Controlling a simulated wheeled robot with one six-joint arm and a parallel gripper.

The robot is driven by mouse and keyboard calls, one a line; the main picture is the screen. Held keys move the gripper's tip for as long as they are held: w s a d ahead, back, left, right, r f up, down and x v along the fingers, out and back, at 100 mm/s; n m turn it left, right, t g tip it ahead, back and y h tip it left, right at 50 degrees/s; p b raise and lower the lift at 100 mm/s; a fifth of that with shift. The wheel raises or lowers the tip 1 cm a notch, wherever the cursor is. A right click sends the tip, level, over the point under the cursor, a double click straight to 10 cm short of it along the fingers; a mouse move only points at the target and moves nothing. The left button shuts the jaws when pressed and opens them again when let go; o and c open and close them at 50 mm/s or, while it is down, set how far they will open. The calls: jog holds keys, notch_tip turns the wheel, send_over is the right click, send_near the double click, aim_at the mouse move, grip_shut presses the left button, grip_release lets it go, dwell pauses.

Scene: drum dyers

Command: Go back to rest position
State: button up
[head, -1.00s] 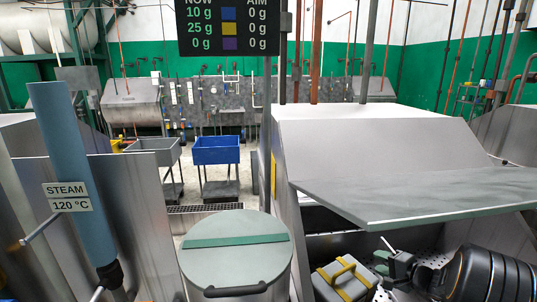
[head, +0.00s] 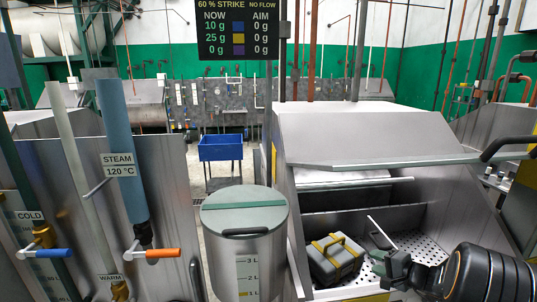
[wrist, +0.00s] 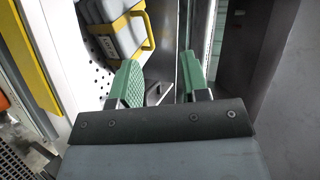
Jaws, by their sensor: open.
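My gripper (head: 388,266) is at the lower right of the head view, over the perforated floor of the metal machine. In the wrist view its two green-padded fingers (wrist: 160,85) stand apart with nothing held between them. A grey box with yellow handle and trim (head: 335,258) sits just left of the gripper inside the machine. The same box shows at the top of the wrist view (wrist: 105,25). The gripper and the box look apart. A thin light rod (head: 381,233) stands up near the gripper; what it belongs to is unclear.
The machine's raised lid (head: 400,161) hangs above my arm, with a dark handle at right. A lidded cylindrical vessel (head: 245,225) stands left of the machine. Steam, cold and warm pipes with lever valves (head: 150,253) are at left. A blue tub (head: 220,147) stands behind on a clear aisle.

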jog(key=s+a+n+g+b, duration=0.45)
jog(key=s+a+g, duration=0.2)
jog(key=a, duration=0.65)
jog(key=s+a+f+n+h+b, duration=0.1)
jog(key=s+a+n+h+b, duration=0.1)
jog(key=s, duration=0.5)
jog(key=s+a+f+n+g+h+b, duration=0.1)
jog(key=s+a+n+h+b, duration=0.1)
jog(key=s+n+h, duration=0.3)
jog(key=s+b, duration=0.1)
jog(key=s, duration=0.2)
jog(key=shift+s+a+h, duration=0.2)
jog(key=shift+a+h, duration=0.1)
jog(key=shift+a, duration=0.05)
